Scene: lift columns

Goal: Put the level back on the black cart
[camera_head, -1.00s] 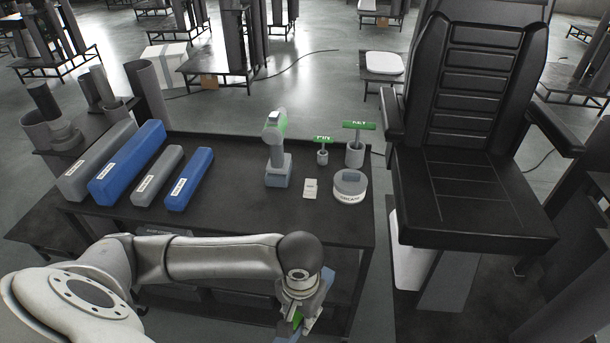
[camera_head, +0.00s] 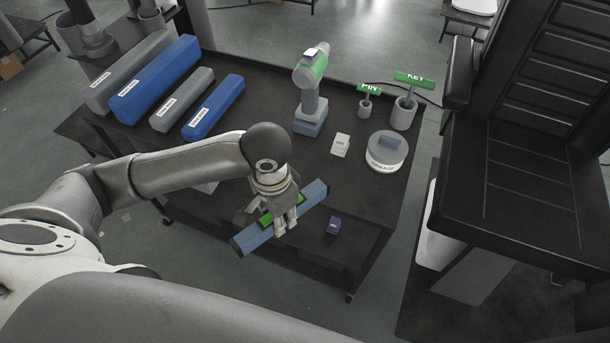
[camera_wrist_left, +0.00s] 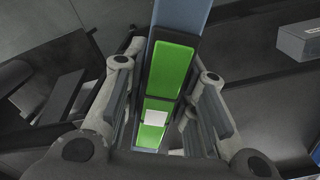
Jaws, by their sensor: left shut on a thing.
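The level is a blue-grey bar (camera_head: 316,193) with green parts in its middle. My left gripper (camera_head: 281,218) is shut on it around the middle. It holds the level slanted at the front edge of the black cart (camera_head: 265,135); whether it touches the cart I cannot tell. In the left wrist view the level (camera_wrist_left: 171,70) runs lengthwise between the fingers of my left gripper (camera_wrist_left: 165,95), with its green faces showing. My right gripper is not in view.
On the cart top stand grey and blue boxes (camera_head: 155,80), a green-grey drill (camera_head: 311,90), a small white card (camera_head: 340,145), a round tin (camera_head: 386,152) and green-handled tools in cups (camera_head: 404,112). A small purple box (camera_head: 333,226) sits lower. A black chair (camera_head: 530,180) stands right.

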